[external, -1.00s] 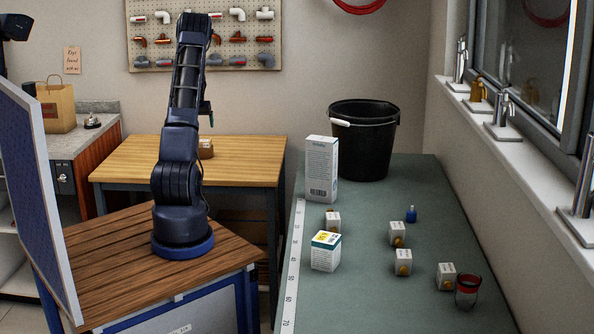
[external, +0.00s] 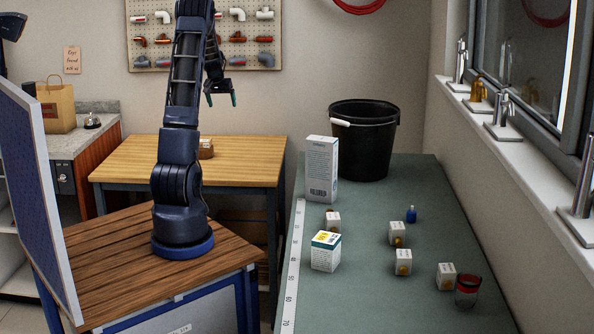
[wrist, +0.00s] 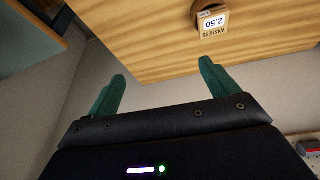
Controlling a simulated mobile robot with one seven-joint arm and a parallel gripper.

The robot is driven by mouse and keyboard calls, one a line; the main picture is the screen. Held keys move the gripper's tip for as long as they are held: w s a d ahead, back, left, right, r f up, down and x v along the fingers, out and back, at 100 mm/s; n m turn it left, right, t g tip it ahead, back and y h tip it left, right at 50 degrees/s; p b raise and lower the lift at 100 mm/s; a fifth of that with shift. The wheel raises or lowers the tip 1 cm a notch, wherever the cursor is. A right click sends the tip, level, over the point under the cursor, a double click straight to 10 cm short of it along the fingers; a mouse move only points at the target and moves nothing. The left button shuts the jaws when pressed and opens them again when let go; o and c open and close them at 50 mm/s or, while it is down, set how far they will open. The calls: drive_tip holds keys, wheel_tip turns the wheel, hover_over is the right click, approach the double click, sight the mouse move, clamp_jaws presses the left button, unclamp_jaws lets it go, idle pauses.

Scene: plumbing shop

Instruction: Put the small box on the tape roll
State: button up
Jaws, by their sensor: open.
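My gripper (external: 221,99) is open and empty, raised above the wooden table; its two green fingers also show in the wrist view (wrist: 161,75). My gripper is apart from both.
The wooden table (external: 240,165) is otherwise mostly clear. A black bucket (external: 365,145) stands behind.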

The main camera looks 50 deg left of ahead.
drive_tip(key=s+d+r+m+h, duration=0.15)
drive_tip(key=d+r, duration=0.35)
drive_tip(key=d, duration=0.6)
drive_tip(key=s+d+r+m, duration=0.1)
drive_tip(key=s+d+r, duration=0.3)
drive_tip(key=d, duration=0.8)
drive_tip(key=s+d+r+m+h, duration=0.1)
drive_tip(key=d+r, duration=0.4)
drive_tip(key=d, duration=0.6)
drive_tip(key=s+d+f+m, duration=0.1)
drive_tip(key=s+d+m, duration=0.3)
drive_tip(key=s+d, duration=1.6)
drive_tip(key=s, duration=0.3)
drive_tip(key=shift+f+t, duration=0.15)
drive_tip(key=shift+t, duration=0.15)
